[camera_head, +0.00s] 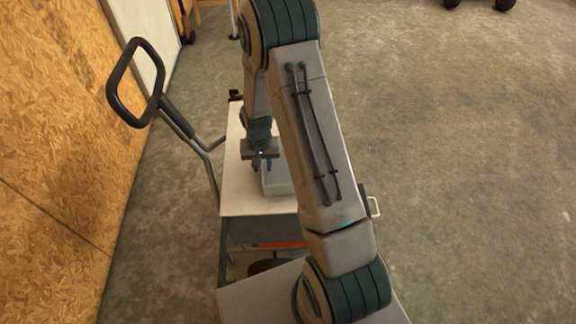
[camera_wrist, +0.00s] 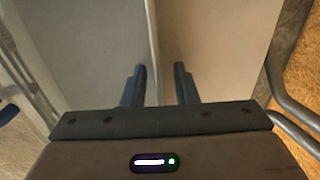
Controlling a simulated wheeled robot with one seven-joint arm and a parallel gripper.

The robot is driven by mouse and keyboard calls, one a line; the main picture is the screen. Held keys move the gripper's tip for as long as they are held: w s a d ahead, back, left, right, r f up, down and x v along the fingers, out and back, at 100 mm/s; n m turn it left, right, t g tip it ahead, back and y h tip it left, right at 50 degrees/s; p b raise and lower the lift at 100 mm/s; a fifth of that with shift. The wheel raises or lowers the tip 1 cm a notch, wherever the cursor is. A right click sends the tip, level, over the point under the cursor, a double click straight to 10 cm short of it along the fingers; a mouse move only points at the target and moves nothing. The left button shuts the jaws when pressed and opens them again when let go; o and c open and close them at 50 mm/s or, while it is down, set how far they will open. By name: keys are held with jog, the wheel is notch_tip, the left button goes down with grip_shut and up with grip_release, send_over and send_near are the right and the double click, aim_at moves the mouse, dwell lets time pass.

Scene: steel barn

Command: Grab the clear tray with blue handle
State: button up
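The clear tray (camera_head: 278,181) stands on the pale top of a cart, partly hidden behind my arm in the head view. It looks greyish and see-through; I cannot make out a blue handle for certain. My gripper (camera_head: 262,166) points down at the tray's left edge. In the wrist view my gripper (camera_wrist: 160,73) is open, its two dark fingers apart. A thin upright edge, which looks like the tray's wall, runs between the fingers. I cannot tell whether either finger touches it.
The cart top (camera_head: 235,192) has bare room left of the tray. The cart's black looped handle (camera_head: 112,92) rises at the left, near a chipboard wall (camera_head: 50,130). An orange item (camera_head: 283,245) shows below the cart top. Concrete floor (camera_head: 460,160) at the right is clear.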

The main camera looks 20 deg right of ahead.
grip_shut()
jog(key=shift+r, duration=0.1)
